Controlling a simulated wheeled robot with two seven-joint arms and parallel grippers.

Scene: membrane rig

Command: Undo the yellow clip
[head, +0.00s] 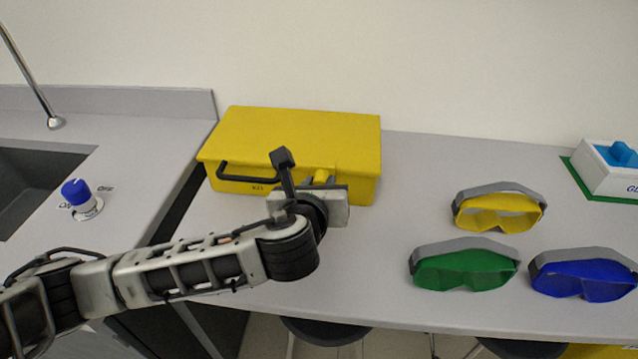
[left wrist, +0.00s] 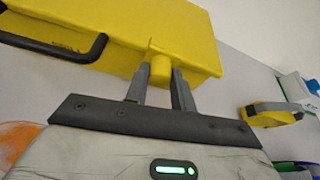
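The yellow case (head: 300,135) stands shut on the counter against the back wall, its black handle (head: 250,174) on the front. The yellow clip (head: 321,177) is at the case's front, right of the handle, partly hidden by my left arm. It also shows in the left wrist view (left wrist: 160,70), where it is upright against the front edge. My left gripper (left wrist: 160,78) is at the clip, one finger on each side, with no clear gap between fingers and clip. In the head view the gripper's fingers are mostly hidden behind its own body. My right gripper is not in view.
Yellow (head: 498,213), green (head: 466,270) and blue goggles (head: 585,281) lie on the counter at the right. A white box (head: 605,178) on a green mat stands at the far right. A sink (head: 30,185) and a blue knob (head: 77,193) are at the left.

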